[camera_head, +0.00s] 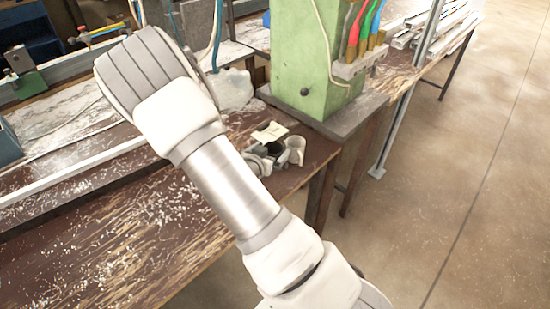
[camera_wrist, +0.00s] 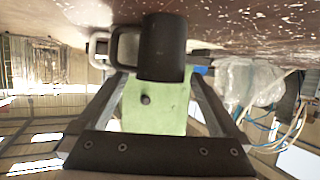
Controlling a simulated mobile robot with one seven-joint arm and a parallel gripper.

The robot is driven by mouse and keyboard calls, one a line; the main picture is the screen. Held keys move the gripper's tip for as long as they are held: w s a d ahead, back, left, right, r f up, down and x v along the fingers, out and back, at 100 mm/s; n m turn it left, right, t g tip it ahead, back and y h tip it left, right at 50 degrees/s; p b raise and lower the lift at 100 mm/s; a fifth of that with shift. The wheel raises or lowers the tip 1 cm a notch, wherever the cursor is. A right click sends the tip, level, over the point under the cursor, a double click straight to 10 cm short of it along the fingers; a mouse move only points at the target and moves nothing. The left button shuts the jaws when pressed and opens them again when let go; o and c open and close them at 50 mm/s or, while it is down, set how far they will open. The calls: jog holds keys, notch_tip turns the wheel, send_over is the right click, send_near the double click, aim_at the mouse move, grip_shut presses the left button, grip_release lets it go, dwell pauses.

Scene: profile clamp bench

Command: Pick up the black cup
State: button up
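The black cup (camera_wrist: 163,48) shows large in the wrist view, which looks upside down, with the bench at the top. My gripper (camera_wrist: 160,76) is open, with one finger on each side of the cup's lower part in the picture. I cannot tell whether the cup is between the fingertips or just beyond them; no grip shows. In the head view a small dark cup-like shape (camera_head: 273,149) sits among cups near the bench's right end.
A pale cup (camera_head: 294,149) stands close beside the dark one, with a small beige piece (camera_head: 270,132) behind. A green machine (camera_head: 305,60) stands on a grey base plate behind them. A translucent jug (camera_head: 233,88) is at its left. The front bench top (camera_head: 130,255) is mostly clear.

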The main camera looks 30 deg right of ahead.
jog(key=c, duration=1.5)
